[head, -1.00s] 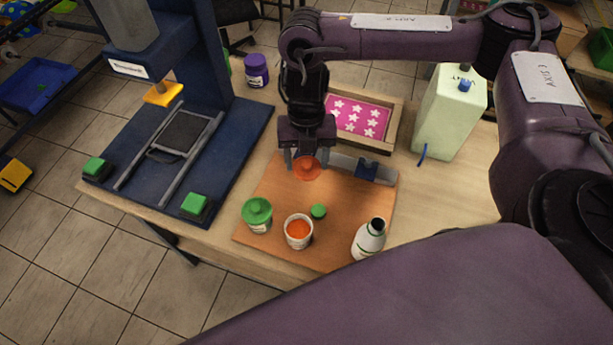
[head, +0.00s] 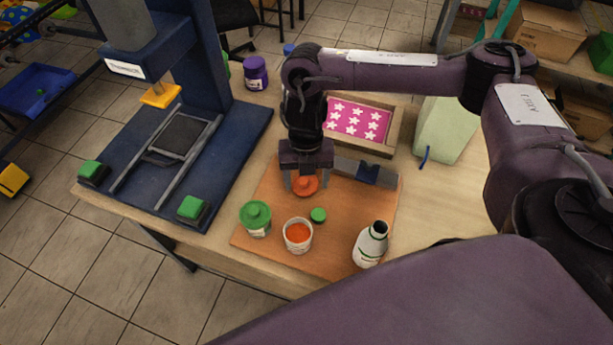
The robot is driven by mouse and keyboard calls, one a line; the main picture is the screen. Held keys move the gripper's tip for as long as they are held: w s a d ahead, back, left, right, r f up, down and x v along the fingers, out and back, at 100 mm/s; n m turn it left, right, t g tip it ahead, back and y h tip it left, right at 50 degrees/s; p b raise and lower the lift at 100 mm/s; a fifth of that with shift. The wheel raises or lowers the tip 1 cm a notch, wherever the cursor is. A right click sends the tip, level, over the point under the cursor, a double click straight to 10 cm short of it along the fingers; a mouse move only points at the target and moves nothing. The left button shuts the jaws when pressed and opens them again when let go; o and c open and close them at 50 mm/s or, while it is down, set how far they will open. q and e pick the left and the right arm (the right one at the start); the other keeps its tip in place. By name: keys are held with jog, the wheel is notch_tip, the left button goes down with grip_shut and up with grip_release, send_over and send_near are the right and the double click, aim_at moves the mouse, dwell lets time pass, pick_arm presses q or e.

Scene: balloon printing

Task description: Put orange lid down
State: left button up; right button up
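The orange lid (head: 305,187) is between the fingertips of my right gripper (head: 306,184), which is shut on it. It is low over the brown board (head: 265,200), behind the open jar of orange ink (head: 298,235). I cannot tell whether the lid touches the board. My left gripper is not in view.
A green-lidded jar (head: 256,218), a small green cap (head: 318,215) and a white bottle (head: 371,244) stand near the open jar. A grey-blue tool (head: 366,172) lies right of the gripper. The blue press (head: 233,140) stands left and a star-patterned tray (head: 394,125) behind.

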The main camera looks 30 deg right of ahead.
jog(key=shift+o, duration=1.2)
jog(key=shift+r, duration=0.15)
notch_tip(320, 180, up, 12)
jog(key=w+p, duration=0.1)
jog(key=p, duration=0.2)
jog(key=shift+w+d, duration=0.3)
jog(key=shift+d, duration=0.1)
